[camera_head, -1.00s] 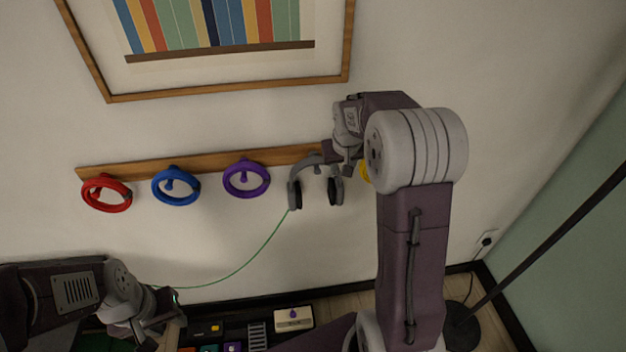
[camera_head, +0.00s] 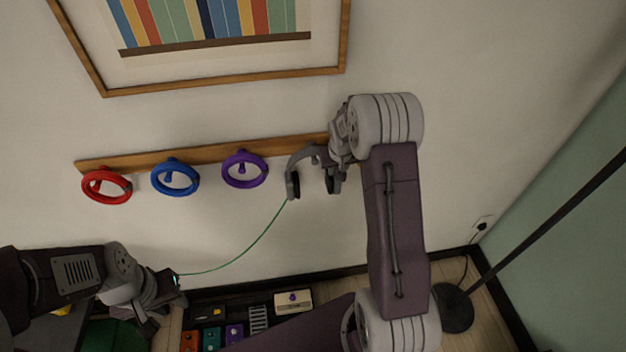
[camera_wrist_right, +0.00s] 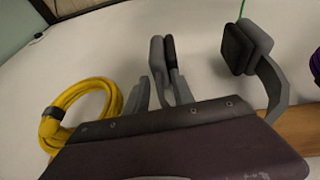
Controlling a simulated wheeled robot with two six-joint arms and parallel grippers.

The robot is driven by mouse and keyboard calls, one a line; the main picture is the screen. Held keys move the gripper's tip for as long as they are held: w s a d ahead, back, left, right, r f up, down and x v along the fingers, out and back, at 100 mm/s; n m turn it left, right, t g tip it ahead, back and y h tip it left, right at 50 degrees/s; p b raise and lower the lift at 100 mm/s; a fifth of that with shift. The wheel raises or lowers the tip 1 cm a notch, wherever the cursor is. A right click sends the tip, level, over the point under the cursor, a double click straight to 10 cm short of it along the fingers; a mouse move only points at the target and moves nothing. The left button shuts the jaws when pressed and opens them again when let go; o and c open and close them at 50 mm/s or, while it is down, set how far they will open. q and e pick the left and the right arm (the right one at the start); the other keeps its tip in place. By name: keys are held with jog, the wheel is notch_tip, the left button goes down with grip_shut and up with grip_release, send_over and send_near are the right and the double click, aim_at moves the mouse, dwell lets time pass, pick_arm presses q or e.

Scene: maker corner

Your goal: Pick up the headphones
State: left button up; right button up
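The grey headphones (camera_head: 304,156) with dark ear pads hang at the right end of the wooden wall rail. My right gripper (camera_head: 334,160) is at their right side, partly covering the headband. In the right wrist view one ear cup (camera_wrist_right: 245,46) hangs right of the fingers, with part of the band below it. The other cup (camera_wrist_right: 158,58) shows just beyond and between the fingertips. My right gripper (camera_wrist_right: 160,88) has its fingers apart; contact is hard to judge. My left gripper (camera_head: 168,300) is low at the left; its fingers are unclear.
Red (camera_head: 106,197), blue (camera_head: 175,190) and purple (camera_head: 245,182) rings hang along the rail (camera_head: 205,155). A yellow coil (camera_wrist_right: 60,112) hangs left of the right gripper in its wrist view. A green cord (camera_head: 244,250) runs from the headphones towards my left gripper.

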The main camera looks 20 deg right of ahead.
jog(key=shift+s+r, duration=0.15)
grip_shut()
dwell(1.0)
